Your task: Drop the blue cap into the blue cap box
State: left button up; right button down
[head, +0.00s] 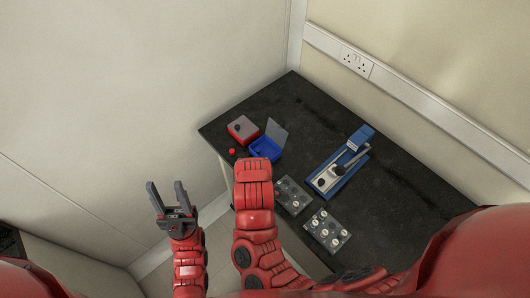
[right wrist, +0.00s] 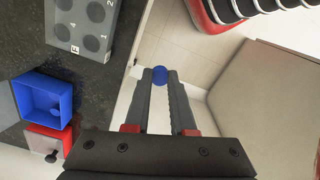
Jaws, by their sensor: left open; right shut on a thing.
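The blue cap (right wrist: 160,72) is pinched between the fingertips of my right gripper (right wrist: 160,80) in the right wrist view. In that picture it shows against the pale floor, just off the table's edge. The blue cap box (right wrist: 44,88) is open and lies to the left of the gripper, apart from it. In the head view the blue box (head: 265,149) sits on the dark table with its lid raised. My right gripper and the cap are hidden there by my red arm. My left gripper (head: 167,188) is open and empty, left of the table.
A red box (head: 242,129) with a dark knob stands beside the blue box, and a red cap (head: 232,151) lies near it. Two grey trays (head: 327,231) with round places and a blue press-like device (head: 339,174) stand on the table (head: 400,200). Its far right is clear.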

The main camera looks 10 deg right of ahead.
jog(key=shift+w, duration=0.1)
jog(key=w+r+n+p, duration=0.1)
jog(key=w+r, duration=0.3)
jog(key=w, duration=0.6)
jog(key=w+r+n+p, duration=0.1)
jog(key=w+r, duration=0.2)
jog(key=w, duration=0.6)
jog(key=w+d+r+m, duration=0.2)
jog(key=w+d+r, duration=0.15)
jog(key=d, duration=0.35)
notch_tip(320, 180, down, 6)
jog(key=b, duration=0.3)
jog(key=shift+w+f, duration=0.2)
jog(key=shift+d, duration=0.1)
jog(key=c, duration=0.7)
grip_release()
jog(key=shift+r, duration=0.1)
